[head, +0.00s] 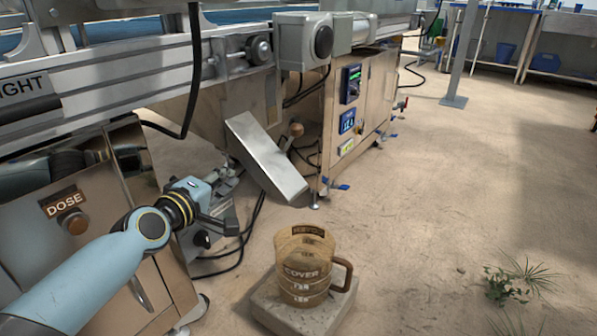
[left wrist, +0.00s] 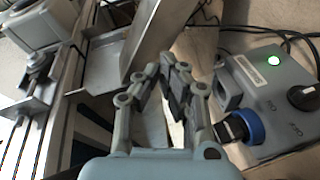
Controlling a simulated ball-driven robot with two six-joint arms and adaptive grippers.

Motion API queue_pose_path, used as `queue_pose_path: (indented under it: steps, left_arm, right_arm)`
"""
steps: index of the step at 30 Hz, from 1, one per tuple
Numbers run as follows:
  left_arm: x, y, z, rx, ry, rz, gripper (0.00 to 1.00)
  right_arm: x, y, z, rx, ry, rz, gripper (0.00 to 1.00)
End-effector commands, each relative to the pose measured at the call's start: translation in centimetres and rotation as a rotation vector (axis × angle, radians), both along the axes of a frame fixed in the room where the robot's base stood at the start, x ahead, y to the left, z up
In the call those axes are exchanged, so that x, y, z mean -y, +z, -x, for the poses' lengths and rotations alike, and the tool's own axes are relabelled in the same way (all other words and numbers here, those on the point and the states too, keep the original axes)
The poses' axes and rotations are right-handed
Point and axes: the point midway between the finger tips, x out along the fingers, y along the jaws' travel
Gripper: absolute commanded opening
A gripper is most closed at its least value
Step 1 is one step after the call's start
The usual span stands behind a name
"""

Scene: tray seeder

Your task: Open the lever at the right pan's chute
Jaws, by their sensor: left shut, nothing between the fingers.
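The sloping metal chute (head: 265,160) comes down from under the machine; its pale sheet metal also shows in the left wrist view (left wrist: 150,40). A round brown knob (head: 296,130) on a short stem stands just right of the chute's upper part and looks like the lever's end. My left gripper (head: 228,172) is left of the chute, low beside the DOSE panel, apart from the knob. In the left wrist view its fingers (left wrist: 172,78) are together with nothing held, close to the chute metal. The lever is not clear in that view. My right gripper is not in view.
An amber measuring jug (head: 302,272) stands on a concrete block (head: 268,307) below the chute. A grey control box (left wrist: 275,90) with a green light is close to the right of my left gripper. Black cables hang nearby.

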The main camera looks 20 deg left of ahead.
Motion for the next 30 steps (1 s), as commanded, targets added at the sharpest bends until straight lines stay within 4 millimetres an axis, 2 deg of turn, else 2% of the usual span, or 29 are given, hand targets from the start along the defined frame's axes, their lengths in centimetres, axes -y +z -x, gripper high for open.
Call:
queue_pose_path:
  steps: [1,3,6,9,20,25,30]
  left_arm:
    - [0.4,0.3,-0.9,0.045,-0.003,0.061,0.0]
    - [0.7,2.7,-1.7,0.104,-0.007,0.134,0.0]
    - [1.1,4.9,-2.3,0.151,-0.016,0.195,0.0]
    - [1.2,5.9,-2.5,0.169,-0.019,0.217,0.0]
    - [1.2,6.2,-2.8,0.171,-0.019,0.215,0.0]
    - [1.5,6.1,-4.9,0.17,-0.018,0.216,0.0]
    - [2.0,6.0,-8.5,0.169,-0.018,0.216,0.0]
  right_arm:
    - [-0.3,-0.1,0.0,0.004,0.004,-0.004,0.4]
    - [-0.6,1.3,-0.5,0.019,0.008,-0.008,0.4]
    - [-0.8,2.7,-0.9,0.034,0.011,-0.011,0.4]
    - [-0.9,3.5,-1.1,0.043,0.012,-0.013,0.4]
    - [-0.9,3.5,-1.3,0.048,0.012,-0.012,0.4]
    - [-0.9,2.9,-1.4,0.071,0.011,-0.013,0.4]
    - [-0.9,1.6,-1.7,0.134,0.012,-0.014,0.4]
